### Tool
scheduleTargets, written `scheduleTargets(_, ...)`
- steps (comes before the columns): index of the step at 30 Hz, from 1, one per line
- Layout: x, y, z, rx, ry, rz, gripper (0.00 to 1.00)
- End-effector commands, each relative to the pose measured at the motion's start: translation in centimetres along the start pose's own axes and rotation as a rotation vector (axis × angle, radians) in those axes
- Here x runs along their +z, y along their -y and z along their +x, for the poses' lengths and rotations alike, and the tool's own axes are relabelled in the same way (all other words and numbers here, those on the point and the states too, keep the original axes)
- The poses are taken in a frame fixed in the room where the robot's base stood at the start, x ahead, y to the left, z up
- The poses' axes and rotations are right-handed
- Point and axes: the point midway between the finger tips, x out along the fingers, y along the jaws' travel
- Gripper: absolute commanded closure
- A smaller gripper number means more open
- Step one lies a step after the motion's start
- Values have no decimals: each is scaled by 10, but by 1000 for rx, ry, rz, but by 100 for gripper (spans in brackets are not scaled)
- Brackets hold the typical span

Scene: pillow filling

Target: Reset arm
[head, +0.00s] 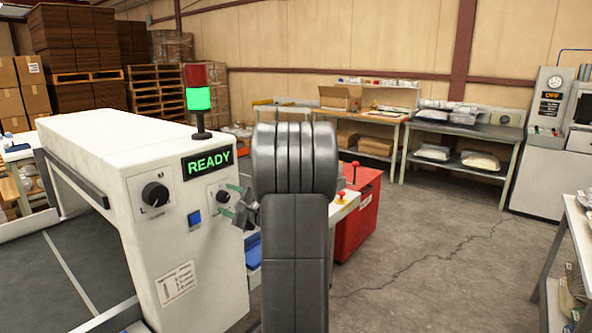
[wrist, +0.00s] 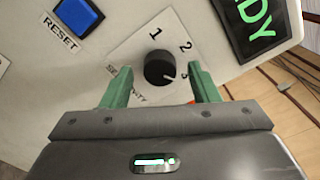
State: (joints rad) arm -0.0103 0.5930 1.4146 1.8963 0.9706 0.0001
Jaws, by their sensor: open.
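My gripper (wrist: 160,68) is open, its two green fingers one to each side of a black selector knob (wrist: 159,67) with gaps between. I cannot tell whether the fingertips reach past the knob's face. The knob's white mark points toward the 3 on its plate. In the head view my gripper (head: 229,200) is at the front panel of the white machine (head: 125,150), by the same knob (head: 222,196). My arm covers the middle of that view.
A blue button (wrist: 78,14) labelled RESET is left of the knob. A green READY display (head: 207,162) is above. A signal tower (head: 198,97) on top is lit green. A red cabinet (head: 358,215) stands behind my arm. The floor (head: 430,240) to the right is clear.

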Motion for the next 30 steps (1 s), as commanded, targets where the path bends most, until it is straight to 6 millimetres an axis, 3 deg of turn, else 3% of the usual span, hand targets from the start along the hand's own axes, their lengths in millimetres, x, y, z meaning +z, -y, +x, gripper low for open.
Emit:
scheduleTargets(17,-1,0,-1,0,-1,-2,45)
scheduleTargets(23,-2,0,-30,-2,-3,0,45)
scheduleTargets(30,-2,-1,-78,-2,-3,0,45)
